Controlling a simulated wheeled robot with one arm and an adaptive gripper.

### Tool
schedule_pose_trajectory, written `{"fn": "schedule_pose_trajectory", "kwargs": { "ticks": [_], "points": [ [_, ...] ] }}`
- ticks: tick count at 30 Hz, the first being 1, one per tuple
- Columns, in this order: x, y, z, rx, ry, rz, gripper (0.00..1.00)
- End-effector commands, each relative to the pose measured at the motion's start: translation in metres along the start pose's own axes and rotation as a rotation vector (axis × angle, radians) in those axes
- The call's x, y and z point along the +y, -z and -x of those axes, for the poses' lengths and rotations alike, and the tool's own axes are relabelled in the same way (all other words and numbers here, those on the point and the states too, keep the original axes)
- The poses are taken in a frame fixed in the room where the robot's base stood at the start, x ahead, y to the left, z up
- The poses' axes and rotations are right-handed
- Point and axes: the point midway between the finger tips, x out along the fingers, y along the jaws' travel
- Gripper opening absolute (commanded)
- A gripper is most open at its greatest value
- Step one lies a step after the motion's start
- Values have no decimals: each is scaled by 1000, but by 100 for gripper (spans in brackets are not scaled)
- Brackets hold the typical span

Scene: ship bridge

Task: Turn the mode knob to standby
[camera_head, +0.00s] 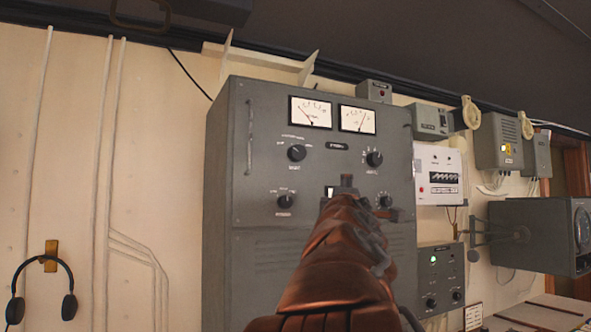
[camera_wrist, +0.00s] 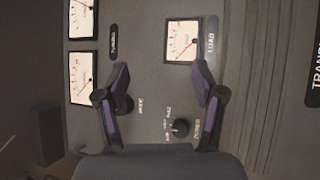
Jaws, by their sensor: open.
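My gripper (camera_wrist: 161,68) shows in the wrist view with its two dark purple fingers spread wide in front of a grey panel. Nothing is between the fingertips. A small black round knob (camera_wrist: 180,128) with short white position words shows between the fingers, nearer the right one. A label that seems to read MODE stands near the left finger, but I cannot tell which knob it belongs to; the left finger hides part of the panel. In the head view my arm covers the gripper and part of the grey cabinet (camera_head: 228,190). Which cabinet knob is the mode knob is too small to read.
The cabinet carries two white meters and several black knobs, one at upper left (camera_head: 296,152) and one at upper right (camera_head: 374,158). A white box (camera_head: 438,160) and other wall units stand to the right. Headphones (camera_head: 68,306) hang at the left.

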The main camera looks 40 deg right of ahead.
Motion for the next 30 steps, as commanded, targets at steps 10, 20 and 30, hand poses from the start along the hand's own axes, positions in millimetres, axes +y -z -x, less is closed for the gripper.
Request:
{"fn": "schedule_pose_trajectory", "kwargs": {
  "ticks": [10,20,30],
  "points": [
    [97,18,-4,123,-373,637,68],
    [87,57,2,291,-526,1216,68],
    [68,69,-2,370,-546,1397,68]
  ]
}}
